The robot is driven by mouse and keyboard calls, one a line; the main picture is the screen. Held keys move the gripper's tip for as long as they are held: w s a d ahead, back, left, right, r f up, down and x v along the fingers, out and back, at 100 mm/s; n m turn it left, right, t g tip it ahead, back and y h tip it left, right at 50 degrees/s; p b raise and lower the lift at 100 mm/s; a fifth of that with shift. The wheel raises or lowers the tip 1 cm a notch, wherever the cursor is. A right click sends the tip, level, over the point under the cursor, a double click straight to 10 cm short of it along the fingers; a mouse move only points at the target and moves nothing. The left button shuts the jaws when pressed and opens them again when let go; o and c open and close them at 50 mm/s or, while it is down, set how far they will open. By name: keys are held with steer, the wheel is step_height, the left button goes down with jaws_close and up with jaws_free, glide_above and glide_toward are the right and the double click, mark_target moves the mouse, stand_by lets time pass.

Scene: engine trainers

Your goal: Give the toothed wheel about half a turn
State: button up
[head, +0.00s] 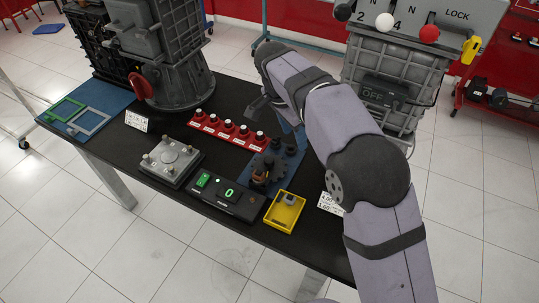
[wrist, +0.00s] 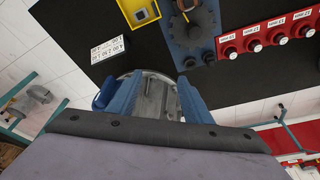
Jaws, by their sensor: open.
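The toothed wheel (head: 271,168) is dark and lies on a blue plate (head: 293,162) near the right of the black table. In the wrist view the wheel (wrist: 196,25) is at the top, partly cut off by the frame edge, with two small black knobs beside it. My gripper (wrist: 158,103) is open, its two blue fingers apart below the wheel in that view and not touching it. A grey metal shape shows between and beyond the fingers; I cannot tell what it belongs to. In the head view my arm largely hides the fingers.
A black box with a green display (head: 228,194) and a yellow tray (head: 285,212) lie in front. A large grey gearbox (head: 392,75) stands behind my arm at right.

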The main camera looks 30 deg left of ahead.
steer(key=s+f+n+y, duration=0.2)
steer(key=s+f+n, duration=0.3)
steer(key=f, duration=0.4)
steer(key=n+y, duration=0.2)
steer(key=n, duration=0.7)
glide_toward(269, 160)
steer(key=shift+s+f+t, duration=0.1)
steer(key=shift+f+t, duration=0.3)
steer(key=shift+f, duration=0.4)
steer(key=shift+f, duration=0.1)
steer(key=shift+p+x, duration=1.05)
steer(key=shift+x, duration=2.45)
steer(key=shift+a, duration=0.1)
steer(key=c, duration=1)
